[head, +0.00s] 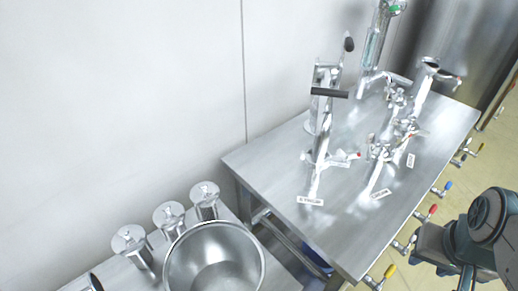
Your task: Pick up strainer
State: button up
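I cannot make out a strainer with visible holes or mesh in the head view. A large round metal bowl (213,262) stands on a steel surface at the bottom, cut off by the lower edge. Its inside looks smooth, and I cannot tell whether it is the strainer. My arm shows at the lower right, beside the steel table and well away from the bowl. I cannot make out my gripper's fingers.
Several metal canisters (130,240) stand beside the bowl. The steel table (255,165) carries several taps with small labels. Valves with coloured handles (432,210) stick out along its right edge. A pale wall (120,90) rises behind. Yellowish floor shows at right.

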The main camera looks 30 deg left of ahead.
aim_at(205, 193)
jog(key=k, duration=1)
jog(key=z, duration=1)
jog(key=i, duration=0.85)
jog(key=u, duration=2.95)
jog(key=i, duration=0.5)
